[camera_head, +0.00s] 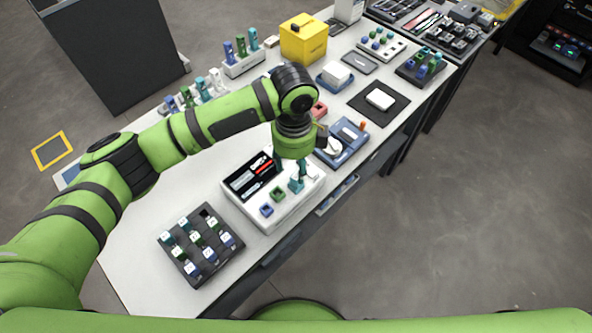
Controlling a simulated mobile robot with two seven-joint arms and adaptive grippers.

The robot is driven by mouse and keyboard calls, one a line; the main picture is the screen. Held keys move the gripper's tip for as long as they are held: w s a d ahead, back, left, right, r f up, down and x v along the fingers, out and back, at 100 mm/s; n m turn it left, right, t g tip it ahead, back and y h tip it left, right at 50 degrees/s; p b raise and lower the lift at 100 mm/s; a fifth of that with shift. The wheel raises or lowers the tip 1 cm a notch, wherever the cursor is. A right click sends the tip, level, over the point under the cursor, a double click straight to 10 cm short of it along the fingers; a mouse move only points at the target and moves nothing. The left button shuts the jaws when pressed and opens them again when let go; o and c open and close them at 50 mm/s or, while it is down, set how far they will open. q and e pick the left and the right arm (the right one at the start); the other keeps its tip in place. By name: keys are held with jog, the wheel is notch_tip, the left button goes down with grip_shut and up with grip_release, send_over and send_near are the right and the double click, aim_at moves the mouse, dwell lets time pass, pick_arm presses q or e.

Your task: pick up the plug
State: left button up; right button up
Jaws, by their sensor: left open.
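My left arm reaches in from the left over the table, and its gripper (291,170) points down over the white fixture box (268,220). The gripper is open; its fingers are small and partly hidden under the green wrist. A teal plug-like piece (296,185) stands upright on the right part of the box, just below the fingers. I cannot tell whether they touch it. A green socket (277,194) and a blue socket (266,210) sit in front of it on the box. My right gripper is not in view.
A dark tray (184,273) with several small coloured pieces lies at the front left. A blue device (347,150) stands right of the gripper. A yellow box (303,44) and racks of connectors stand farther back. White tabletop (140,215) is bare at left.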

aim_at(296, 176)
pick_arm(q)
jog(key=shift+s+f+p, duration=0.4)
jog(key=shift+s+f, duration=0.1)
jog(key=shift+s, duration=0.15)
jog(key=shift+w+d+f+p, duration=0.1)
jog(key=shift+w+f+p, duration=0.1)
jog(key=shift+f, duration=0.2)
jog(key=shift+w+d+f+p, duration=0.1)
jog(key=shift+f+p, duration=0.05)
jog(key=shift+f, duration=0.2)
jog(key=f, duration=0.2)
jog(key=shift+w+f, duration=0.3)
jog(key=shift+w, duration=0.1)
jog(key=shift+s+f, duration=0.15)
jog(key=shift+f, duration=0.15)
jog(key=c, duration=0.9)
jog(key=shift+c, duration=0.2)
jog(key=o, duration=0.9)
jog(key=shift+o, duration=0.2)
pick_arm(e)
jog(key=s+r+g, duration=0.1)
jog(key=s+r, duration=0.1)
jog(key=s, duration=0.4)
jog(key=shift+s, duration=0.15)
